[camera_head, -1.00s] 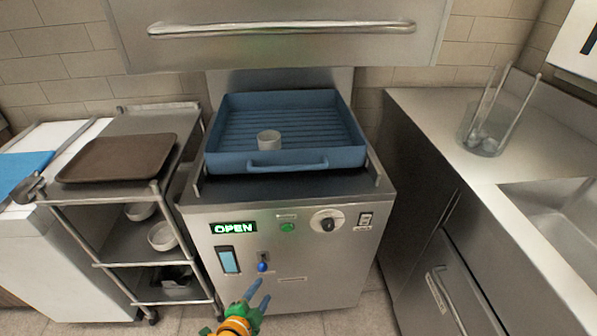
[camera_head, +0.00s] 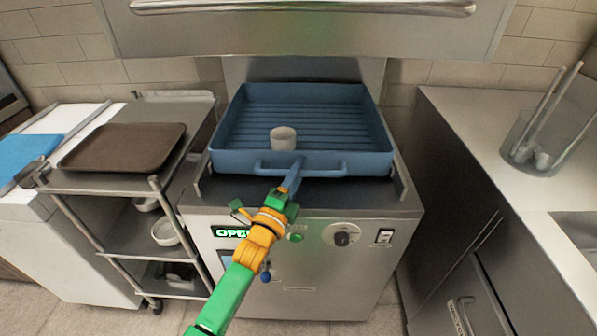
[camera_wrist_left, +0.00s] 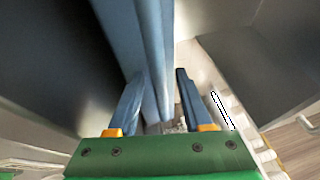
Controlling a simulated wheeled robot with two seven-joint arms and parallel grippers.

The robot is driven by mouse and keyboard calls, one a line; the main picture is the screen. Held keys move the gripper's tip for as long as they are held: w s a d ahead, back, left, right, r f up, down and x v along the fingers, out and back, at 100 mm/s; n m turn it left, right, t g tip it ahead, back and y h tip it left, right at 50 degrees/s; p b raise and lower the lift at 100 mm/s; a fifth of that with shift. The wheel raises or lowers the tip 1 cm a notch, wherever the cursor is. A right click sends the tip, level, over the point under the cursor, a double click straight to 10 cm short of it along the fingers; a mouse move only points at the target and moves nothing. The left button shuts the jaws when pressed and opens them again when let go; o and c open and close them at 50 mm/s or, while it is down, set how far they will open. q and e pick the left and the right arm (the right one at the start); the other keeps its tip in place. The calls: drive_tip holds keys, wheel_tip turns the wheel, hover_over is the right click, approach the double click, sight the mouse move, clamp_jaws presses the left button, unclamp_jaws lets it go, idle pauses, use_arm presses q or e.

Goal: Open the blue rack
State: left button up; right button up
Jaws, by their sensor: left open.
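The blue rack (camera_head: 250,161) is a shallow tray with a ribbed floor, resting on top of the steel machine (camera_head: 330,270). A bar handle (camera_head: 325,174) runs along its front wall. A small white cup (camera_head: 283,139) stands inside near the front. My left gripper (camera_head: 295,173) is at the handle's middle, with its blue fingers open. In the left wrist view, the fingers (camera_wrist_left: 160,85) are apart, with a long blue bar of the rack (camera_wrist_left: 152,50) reaching between them. I cannot tell whether they touch it. My right gripper is out of view.
The machine's raised steel hood (camera_head: 300,30) hangs above the rack, and a green display (camera_head: 229,232) is partly covered by my arm. A cart with a brown tray (camera_head: 125,147) stands left. A steel counter (camera_head: 470,125) with a glass container (camera_head: 540,150) is at right.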

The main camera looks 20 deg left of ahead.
use_arm(q)
drive_tip(key=shift+w+f, duration=0.1)
drive_tip(key=shift+w, duration=0.1)
drive_tip(key=shift+s, duration=0.15)
clamp_jaws()
idle(1.2)
